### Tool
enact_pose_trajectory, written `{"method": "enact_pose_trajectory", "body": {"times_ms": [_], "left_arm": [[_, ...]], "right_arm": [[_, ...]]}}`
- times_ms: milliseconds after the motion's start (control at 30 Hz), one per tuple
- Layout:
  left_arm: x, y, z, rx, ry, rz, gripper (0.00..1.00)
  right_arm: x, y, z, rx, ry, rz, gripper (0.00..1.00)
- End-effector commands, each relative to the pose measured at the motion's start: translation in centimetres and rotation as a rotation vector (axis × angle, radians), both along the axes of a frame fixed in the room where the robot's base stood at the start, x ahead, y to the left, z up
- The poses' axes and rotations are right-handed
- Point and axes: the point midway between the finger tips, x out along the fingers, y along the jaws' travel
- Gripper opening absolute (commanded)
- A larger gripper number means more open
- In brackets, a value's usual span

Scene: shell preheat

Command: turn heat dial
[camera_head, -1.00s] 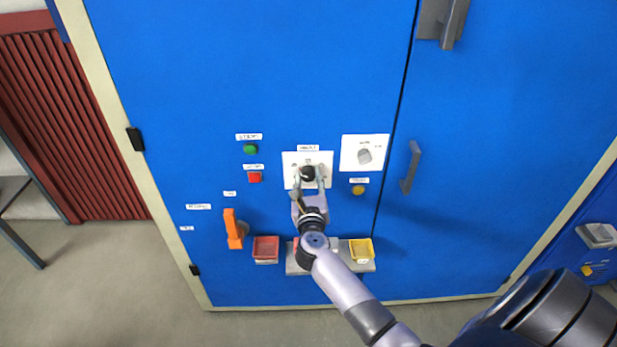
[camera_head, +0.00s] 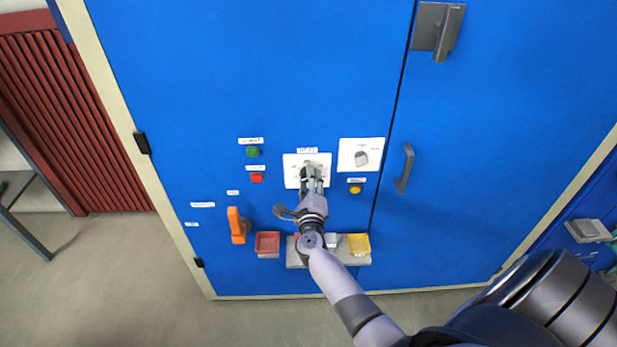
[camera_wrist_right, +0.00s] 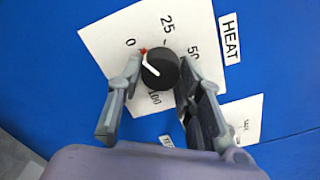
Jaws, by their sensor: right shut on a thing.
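The heat dial (camera_wrist_right: 160,69) is a round black knob with a white pointer line, on a white plate (camera_wrist_right: 98,38) marked 0, 25, 50 and 100. A HEAT label (camera_wrist_right: 231,39) is beside the plate. In the wrist view the pointer lies toward a small red mark near the 0. My right gripper (camera_head: 313,172) is in front of the dial plate (camera_head: 291,168) in the head view and mostly hides the knob. In the wrist view my right gripper (camera_wrist_right: 160,78) has its fingers on both sides of the knob, shut on it. My left gripper is not in view.
Right of the dial is another white plate with a grey knob (camera_head: 361,158). Green (camera_head: 253,151) and red (camera_head: 257,178) buttons, an orange handle (camera_head: 236,225) and a yellow button (camera_head: 355,189) are nearby. Small bins, red (camera_head: 267,242) and yellow (camera_head: 358,244), are below. A door handle (camera_head: 405,168) sticks out.

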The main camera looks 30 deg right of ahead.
Motion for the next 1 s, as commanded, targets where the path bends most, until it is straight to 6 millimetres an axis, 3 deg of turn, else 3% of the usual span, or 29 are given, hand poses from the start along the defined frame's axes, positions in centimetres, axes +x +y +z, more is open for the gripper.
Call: {"method": "enact_pose_trajectory", "body": {"times_ms": [733,767,1000], "left_arm": [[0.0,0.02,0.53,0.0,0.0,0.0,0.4],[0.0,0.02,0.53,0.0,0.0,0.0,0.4],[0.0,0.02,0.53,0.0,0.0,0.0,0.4]], "right_arm": [[-0.01,0.06,-0.09,-0.075,0.047,0.002,0.06],[-0.01,0.07,-0.1,-0.075,0.047,0.002,0.35],[-0.01,0.03,-0.05,-0.074,0.046,0.001,0.51]]}}
